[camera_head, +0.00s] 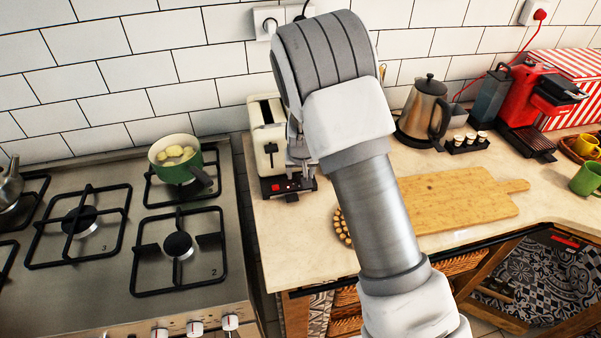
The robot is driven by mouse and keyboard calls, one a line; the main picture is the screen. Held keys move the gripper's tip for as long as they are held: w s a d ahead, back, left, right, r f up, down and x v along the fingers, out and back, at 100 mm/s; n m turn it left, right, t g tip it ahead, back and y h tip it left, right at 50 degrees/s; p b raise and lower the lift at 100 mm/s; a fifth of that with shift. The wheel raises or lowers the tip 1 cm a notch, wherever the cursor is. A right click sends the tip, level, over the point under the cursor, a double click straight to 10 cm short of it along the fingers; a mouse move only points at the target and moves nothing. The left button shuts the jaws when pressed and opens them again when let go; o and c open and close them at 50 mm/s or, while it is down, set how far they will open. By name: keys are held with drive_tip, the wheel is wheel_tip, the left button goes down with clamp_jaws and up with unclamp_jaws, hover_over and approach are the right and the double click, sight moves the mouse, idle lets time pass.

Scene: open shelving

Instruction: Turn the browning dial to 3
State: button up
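A cream toaster (266,147) stands on the counter just right of the stove, partly hidden by my arm. Its front base is dark, with a small red light or button (276,187) at the left. The browning dial cannot be made out, nor can its setting. My gripper (300,168) is at the toaster's front right, below my large grey and white wrist. Only a small part of it shows, close to the base. Whether it touches the toaster, and whether its fingers are open or shut, cannot be seen.
A stove (120,295) with a green pot (176,170) is on the left. A wooden board (455,200) lies right of my arm. A kettle (424,110) and a red coffee machine (530,95) stand behind it. Bare counter lies in front of the toaster.

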drive_tip(key=shift+r, duration=0.1)
drive_tip(key=p+v, duration=0.1)
drive_tip(key=v, duration=1.6)
drive_tip(key=shift+s, duration=0.15)
drive_tip(key=shift+r, duration=0.1)
drive_tip(key=s+d+r+y, duration=0.1)
drive_tip(key=s+d+r, duration=0.35)
drive_tip(key=s, duration=0.25)
drive_tip(key=s+d+r, duration=0.3)
drive_tip(key=s+r, duration=0.3)
drive_tip(key=s+d+r+t+h, duration=0.1)
drive_tip(key=s+d, duration=0.3)
drive_tip(key=s, duration=1)
drive_tip(key=shift+r, duration=0.6)
